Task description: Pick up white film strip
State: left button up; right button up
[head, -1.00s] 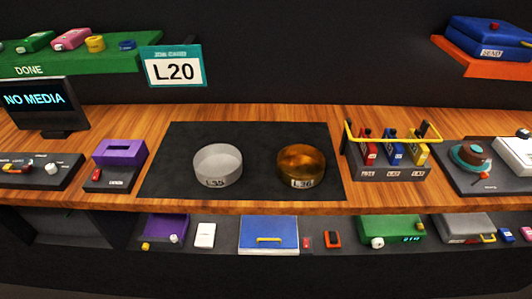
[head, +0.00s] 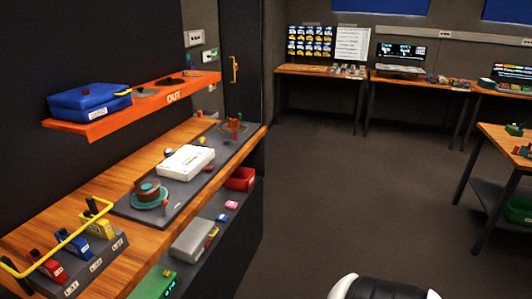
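I cannot make out a white film strip in the head view. A dark panel on the bench carries a white box (head: 187,162), with a brown and teal reel (head: 148,194) in front of it and a smaller brown reel (head: 233,125) behind it. Any strip on these parts is too small to tell. Neither of my grippers is in view. A white and black rounded part at the bottom edge seems to be my own body.
The wooden bench (head: 125,179) runs along the left wall. Above it an orange OUT shelf (head: 107,124) holds a blue case (head: 85,100). A rack of red, blue and yellow items (head: 80,255) stands at the near end. The floor (head: 350,200) is open; several tables stand beyond.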

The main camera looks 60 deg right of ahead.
aim_at(197, 154)
jog(key=z, duration=1.35)
jog(key=u, duration=0.5)
jog(key=i+l+u, duration=0.3)
jog(key=u, duration=0.2)
jog(key=i+l+u, duration=0.2)
jog(key=l+u, duration=0.25)
jog(key=l, duration=0.15)
